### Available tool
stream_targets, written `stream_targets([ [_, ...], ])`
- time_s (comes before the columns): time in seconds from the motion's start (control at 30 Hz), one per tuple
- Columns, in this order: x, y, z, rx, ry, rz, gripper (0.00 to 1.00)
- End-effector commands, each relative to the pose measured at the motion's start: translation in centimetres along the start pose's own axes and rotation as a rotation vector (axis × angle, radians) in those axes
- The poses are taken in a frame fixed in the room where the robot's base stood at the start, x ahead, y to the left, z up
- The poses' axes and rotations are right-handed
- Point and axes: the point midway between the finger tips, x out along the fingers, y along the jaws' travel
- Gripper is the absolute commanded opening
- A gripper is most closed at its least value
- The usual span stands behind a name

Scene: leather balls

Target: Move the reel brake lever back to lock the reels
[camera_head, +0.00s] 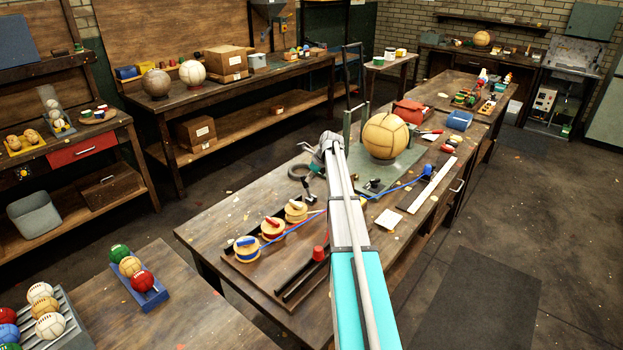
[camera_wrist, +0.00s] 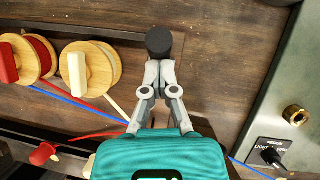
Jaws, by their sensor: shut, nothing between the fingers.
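Three reels stand on a board in the head view: blue (camera_head: 246,249), red (camera_head: 272,229) and cream (camera_head: 296,211). The red and cream reels show at the left of the wrist view, the cream one (camera_wrist: 88,68) nearer. My gripper (camera_wrist: 159,72) is shut and empty, to the right of the reels. A black round knob (camera_wrist: 159,41) is just beyond its fingertips; I cannot tell whether they touch. A red knob (camera_head: 318,254) stands by dark rails, also at the wrist view's lower left (camera_wrist: 43,153). No label shows which knob is the reel brake lever.
A green machine base (camera_head: 405,165) with a tan ball (camera_head: 385,136) lies beyond my gripper. Its dial (camera_wrist: 271,152) is at the wrist view's right. A blue cord (camera_head: 398,187) crosses the bench. Bare wood lies between the reels and machine.

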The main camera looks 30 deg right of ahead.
Motion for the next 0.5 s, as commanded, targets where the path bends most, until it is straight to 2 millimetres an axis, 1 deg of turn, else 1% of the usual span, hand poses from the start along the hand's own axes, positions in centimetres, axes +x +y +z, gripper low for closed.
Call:
stream_targets([
  [0.27, -1.0, -0.1, -0.4, -0.001, 0.0, 0.0, 0.0],
  [0.5, -3.3, -0.2, -1.5, -0.003, 0.001, 0.002, 0.0],
])
